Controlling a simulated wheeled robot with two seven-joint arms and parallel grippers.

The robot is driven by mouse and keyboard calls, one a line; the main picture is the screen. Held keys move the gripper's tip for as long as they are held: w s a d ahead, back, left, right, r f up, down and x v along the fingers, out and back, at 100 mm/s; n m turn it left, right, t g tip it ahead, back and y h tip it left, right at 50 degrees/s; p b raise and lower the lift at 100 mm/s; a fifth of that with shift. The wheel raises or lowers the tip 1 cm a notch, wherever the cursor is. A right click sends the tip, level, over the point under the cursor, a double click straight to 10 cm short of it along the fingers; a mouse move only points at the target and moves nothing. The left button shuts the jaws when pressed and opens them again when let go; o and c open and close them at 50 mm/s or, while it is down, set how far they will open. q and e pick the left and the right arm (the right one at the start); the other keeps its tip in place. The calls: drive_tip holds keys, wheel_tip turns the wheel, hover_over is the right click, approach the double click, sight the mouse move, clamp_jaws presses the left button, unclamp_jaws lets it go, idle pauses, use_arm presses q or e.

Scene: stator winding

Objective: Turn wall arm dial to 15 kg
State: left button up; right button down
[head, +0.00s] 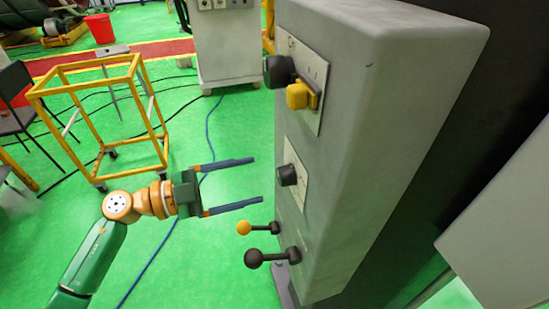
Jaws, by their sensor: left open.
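A grey control cabinet (385,110) stands at the right of the head view, with controls on its left-facing side. A black knob (280,70) and a yellow handle (299,96) sit on its upper plate. A second black knob (288,175) sits on a lower plate. I cannot tell which is the wall arm dial, and no kg marks are readable. My left gripper (257,181) is open and empty, its two fingers pointing right toward the lower knob, apart from it. My right gripper is not in view.
A yellow-ball lever (245,228) and a black-ball lever (255,258) stick out below the lower knob, close under my left fingers. A yellow frame cart (136,75) stands at the left. Cables lie on the green floor (190,265). A grey cabinet (226,45) stands behind.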

sight(279, 178)
use_arm(q)
drive_tip(key=d, duration=0.1)
drive_tip(key=d+r, duration=0.1)
drive_tip(key=d+p, duration=0.1)
drive_tip(key=shift+s+d+r, duration=0.2)
drive_tip(key=shift+s+d, duration=0.1)
drive_tip(key=shift+s, duration=0.1)
drive_tip(key=shift+f+p+x, duration=0.2)
drive_tip(key=shift+p+x, duration=0.1)
drive_tip(key=shift+x, duration=0.95)
drive_tip(key=shift+w+d+f, duration=0.15)
drive_tip(key=shift+w, duration=0.1)
drive_tip(key=shift+w+f, duration=0.1)
drive_tip(key=c, duration=0.7)
clamp_jaws()
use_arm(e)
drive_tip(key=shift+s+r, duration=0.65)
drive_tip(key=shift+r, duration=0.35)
